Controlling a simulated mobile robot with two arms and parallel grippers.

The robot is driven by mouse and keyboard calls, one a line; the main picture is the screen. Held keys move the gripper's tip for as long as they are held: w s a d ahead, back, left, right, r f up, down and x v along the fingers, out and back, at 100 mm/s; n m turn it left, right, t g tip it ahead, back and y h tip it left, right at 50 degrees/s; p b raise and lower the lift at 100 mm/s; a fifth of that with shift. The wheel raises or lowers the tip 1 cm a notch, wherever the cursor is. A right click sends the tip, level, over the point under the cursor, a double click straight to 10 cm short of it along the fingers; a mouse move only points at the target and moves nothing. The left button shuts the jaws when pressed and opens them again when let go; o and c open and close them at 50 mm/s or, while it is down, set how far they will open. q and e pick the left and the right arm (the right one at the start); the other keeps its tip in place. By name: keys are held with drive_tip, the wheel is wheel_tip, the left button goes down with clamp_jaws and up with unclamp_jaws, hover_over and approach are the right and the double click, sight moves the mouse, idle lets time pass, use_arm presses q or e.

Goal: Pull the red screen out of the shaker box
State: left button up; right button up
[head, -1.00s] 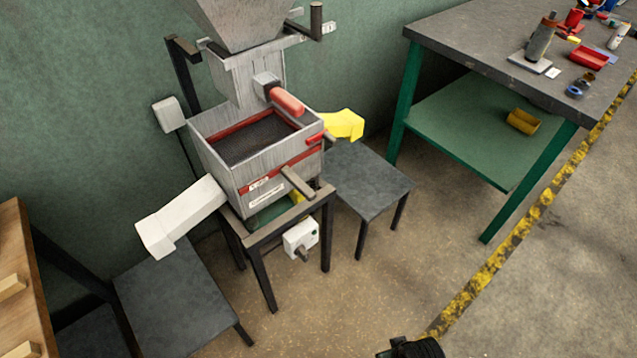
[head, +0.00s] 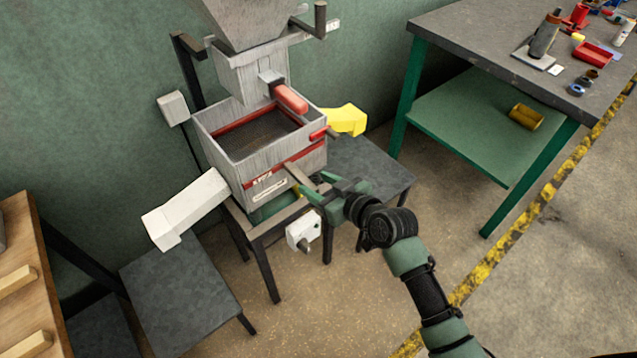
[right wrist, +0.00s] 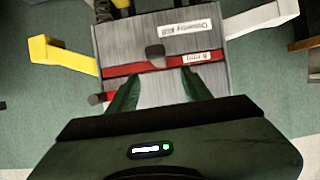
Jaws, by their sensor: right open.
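The shaker box (head: 225,165) is a grey wooden box on a dark stand, with a white spout left and a yellow spout right. The red screen shows as a red strip (head: 306,156) across its front, with a stubby handle (head: 290,170) sticking out. In the right wrist view the red strip (right wrist: 118,70) crosses the box face and the handle (right wrist: 155,55) is near the middle. My right gripper (head: 306,183) is open at the box front; its two green fingers (right wrist: 160,85) point at the strip, with the handle just beyond and between their tips. My left gripper is not in view.
A hopper (head: 240,25) hangs above the box. A red-handled clamp (head: 290,97) sits at the box's back right. A white control box (head: 303,230) is on the stand below. Low grey tables flank the stand; a green-legged workbench (head: 440,45) stands right. Open floor lies in front.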

sight(298, 173)
drive_tip(key=x, duration=0.8)
drive_tip(key=shift+r, duration=0.2)
clamp_jaws()
idle(2.9)
